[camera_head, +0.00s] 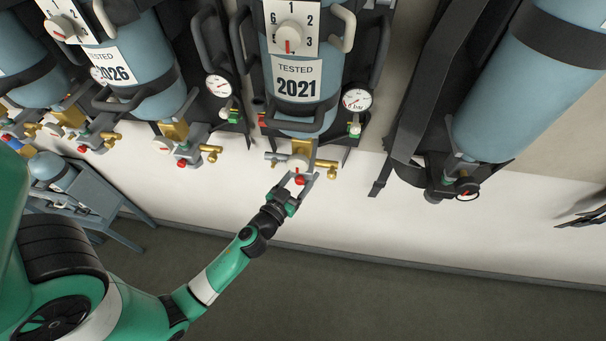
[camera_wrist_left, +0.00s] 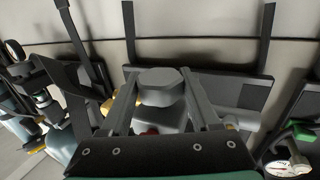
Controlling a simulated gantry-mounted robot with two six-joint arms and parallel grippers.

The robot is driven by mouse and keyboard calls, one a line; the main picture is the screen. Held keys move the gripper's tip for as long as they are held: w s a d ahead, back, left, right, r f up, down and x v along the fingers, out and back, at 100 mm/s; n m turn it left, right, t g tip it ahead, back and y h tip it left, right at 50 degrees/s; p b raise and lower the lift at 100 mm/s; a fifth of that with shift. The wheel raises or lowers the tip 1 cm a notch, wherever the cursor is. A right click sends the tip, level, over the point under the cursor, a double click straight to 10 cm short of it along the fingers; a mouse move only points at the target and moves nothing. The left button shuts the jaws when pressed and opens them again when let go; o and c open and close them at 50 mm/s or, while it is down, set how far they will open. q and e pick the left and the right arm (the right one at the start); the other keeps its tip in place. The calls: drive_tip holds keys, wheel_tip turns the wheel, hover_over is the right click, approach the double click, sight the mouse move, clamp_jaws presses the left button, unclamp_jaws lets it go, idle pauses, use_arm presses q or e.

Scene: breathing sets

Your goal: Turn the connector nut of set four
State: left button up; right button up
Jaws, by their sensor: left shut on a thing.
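The set labelled "TESTED 2021" (camera_head: 297,80) hangs upright in the middle of the head view, its dial (camera_head: 289,38) turned with the red mark downward. Below its blue cylinder is a valve block with brass fittings (camera_head: 327,164) and a grey and red part. My left gripper (camera_head: 302,180) reaches up to this block from below. In the left wrist view, its two grey fingers (camera_wrist_left: 160,78) stand on either side of a grey faceted nut (camera_wrist_left: 160,90) and are shut on it. A red part (camera_wrist_left: 150,131) shows below the nut. My right gripper is not in view.
Similar sets hang at left, one labelled "2026" (camera_head: 112,68). Another blue cylinder (camera_head: 540,85) in a black frame hangs at right. A pressure gauge (camera_head: 357,99) is right of the middle cylinder. A grey-blue chair-like item (camera_head: 95,200) stands at lower left. The wall below the sets is clear.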

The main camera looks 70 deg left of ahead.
use_arm(q)
drive_tip(key=shift+a+r+m+t+h+p, duration=0.15)
drive_tip(key=shift+m+t+h+p, duration=0.3)
drive_tip(key=shift+m+h+p, duration=0.8)
drive_tip(key=shift+d+r+m+t+h+p, duration=0.15)
drive_tip(key=shift+t+h+p, duration=0.4)
drive_tip(key=shift+p, duration=1.4)
drive_tip(key=shift+a+r+m+t+h+p, duration=0.15)
drive_tip(key=shift+m+t+h+p, duration=0.15)
drive_tip(key=shift+m+h+p, duration=0.75)
drive_tip(key=shift+f+m+h+p, duration=0.35)
drive_tip(key=shift+h+p, duration=0.5)
drive_tip(key=shift+h, duration=0.2)
drive_tip(key=shift+m+t+h, duration=0.3)
drive_tip(key=shift+m+h, duration=0.6)
drive_tip(key=shift+h, duration=0.7)
drive_tip(key=shift+d+h, duration=0.2)
drive_tip(key=shift+h, duration=0.1)
drive_tip(key=o, duration=1.4)
drive_tip(key=shift+c, duration=0.2)
drive_tip(key=s, duration=1.1)
drive_tip(key=shift+s+a, duration=0.3)
drive_tip(key=shift+a, duration=0.05)
